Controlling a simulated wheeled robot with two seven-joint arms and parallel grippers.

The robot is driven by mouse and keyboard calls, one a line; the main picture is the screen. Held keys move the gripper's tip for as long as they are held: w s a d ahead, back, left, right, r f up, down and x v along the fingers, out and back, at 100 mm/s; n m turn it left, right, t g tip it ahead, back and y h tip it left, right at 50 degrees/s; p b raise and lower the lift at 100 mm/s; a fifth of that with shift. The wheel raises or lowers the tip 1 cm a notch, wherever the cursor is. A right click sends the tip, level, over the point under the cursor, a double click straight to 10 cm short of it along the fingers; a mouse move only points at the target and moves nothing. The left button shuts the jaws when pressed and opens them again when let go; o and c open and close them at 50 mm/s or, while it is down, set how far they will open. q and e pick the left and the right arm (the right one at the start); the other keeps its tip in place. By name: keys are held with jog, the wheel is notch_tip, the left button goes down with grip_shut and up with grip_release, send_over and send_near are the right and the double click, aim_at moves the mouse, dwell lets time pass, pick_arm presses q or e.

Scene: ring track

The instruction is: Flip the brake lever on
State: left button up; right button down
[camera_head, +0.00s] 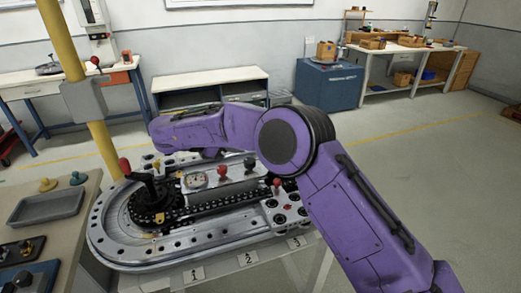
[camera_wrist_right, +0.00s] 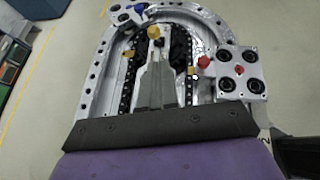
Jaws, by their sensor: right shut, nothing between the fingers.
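The frames do not label the brake lever, and I cannot tell which handle it is. In the head view, a crank with a red knob (camera_head: 125,166) stands at the left of the ring track (camera_head: 105,240). Red-knobbed levers (camera_head: 222,171) (camera_head: 277,182) and a black knob (camera_head: 249,162) stand at its middle and right. My right arm reaches over the track and its gripper is hidden there. In the right wrist view, my right gripper (camera_wrist_right: 155,50) is shut and empty over the track. A yellow knob (camera_wrist_right: 153,32) appears just beyond its fingertips; contact is unclear. A red knob (camera_wrist_right: 204,62) is to the right.
A yellow post (camera_head: 103,145) carrying a grey box (camera_head: 84,98) rises behind the track's left end. A side table with a grey tray (camera_head: 47,206) stands at the left. A blue cabinet (camera_head: 328,85) and workbenches line the wall. The floor at the right is clear.

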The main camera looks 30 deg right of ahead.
jog(key=p+x, duration=0.1)
jog(key=x, duration=0.2)
jog(key=p+x, duration=0.1)
jog(key=x, duration=0.2)
jog(key=p+x, duration=0.1)
jog(key=x, duration=0.2)
jog(key=shift+w+d+f+p, duration=0.1)
jog(key=shift+w+f+p, duration=0.05)
jog(key=shift+w+p, duration=0.15)
jog(key=shift+w+d+f, duration=0.1)
jog(key=shift+d+f, duration=0.2)
jog(key=shift+f, duration=0.15)
jog(key=shift+r, duration=0.1)
jog(key=shift+d+r+y+b, duration=0.1)
jog(key=shift+d+y+b, duration=0.15)
jog(key=shift+b, duration=0.2)
